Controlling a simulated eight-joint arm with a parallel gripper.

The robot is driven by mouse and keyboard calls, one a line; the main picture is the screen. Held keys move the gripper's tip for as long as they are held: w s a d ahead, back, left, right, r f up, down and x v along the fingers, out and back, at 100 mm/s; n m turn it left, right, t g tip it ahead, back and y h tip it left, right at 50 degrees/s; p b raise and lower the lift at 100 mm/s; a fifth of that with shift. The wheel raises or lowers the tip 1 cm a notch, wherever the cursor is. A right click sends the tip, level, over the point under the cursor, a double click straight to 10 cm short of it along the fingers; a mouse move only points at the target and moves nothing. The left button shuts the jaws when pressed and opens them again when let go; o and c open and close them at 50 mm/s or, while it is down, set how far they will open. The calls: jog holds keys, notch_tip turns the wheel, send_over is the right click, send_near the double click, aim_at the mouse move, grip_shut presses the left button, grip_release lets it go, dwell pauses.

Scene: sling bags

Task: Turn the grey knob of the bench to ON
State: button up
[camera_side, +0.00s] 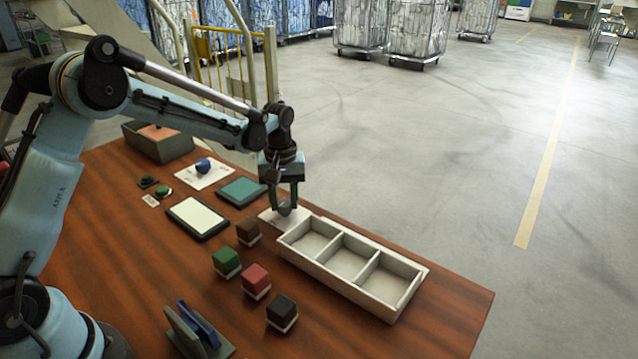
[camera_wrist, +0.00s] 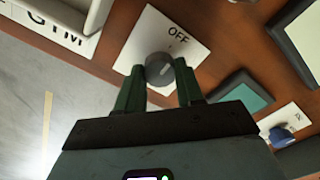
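The grey knob (camera_wrist: 159,69) sits on a white plate (camera_wrist: 137,45) with the word OFF printed on it. A small light mark shows on the knob; I cannot tell clearly which way it points. In the side view the knob (camera_side: 284,209) is partly hidden, just left of the divided tray. My gripper (camera_wrist: 160,72) points down over the plate, one dark green finger on each side of the knob. It also shows in the side view (camera_side: 284,205). The fingertips are very close to the knob; I cannot tell whether they press on it.
The white divided tray (camera_side: 326,263) stands close right of my gripper. Several coloured blocks, including a green one (camera_side: 226,261), stand in front. A blue knob (camera_side: 203,166) on a white plate, a teal pad (camera_side: 242,190) and an open box (camera_side: 158,142) lie farther left.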

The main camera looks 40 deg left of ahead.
jog(key=c, duration=0.4)
jog(key=shift+o, duration=0.2)
jog(key=m, duration=0.4)
jog(key=shift+m, duration=0.3)
jog(key=m, duration=0.3)
jog(key=shift+d+m, duration=0.1)
jog(key=shift+m, duration=0.2)
jog(key=m, duration=0.5)
jog(key=shift+d+m, duration=0.1)
jog(key=shift+m, duration=2.3)
jog(key=o, duration=1.1)
jog(key=shift+c, duration=0.2)
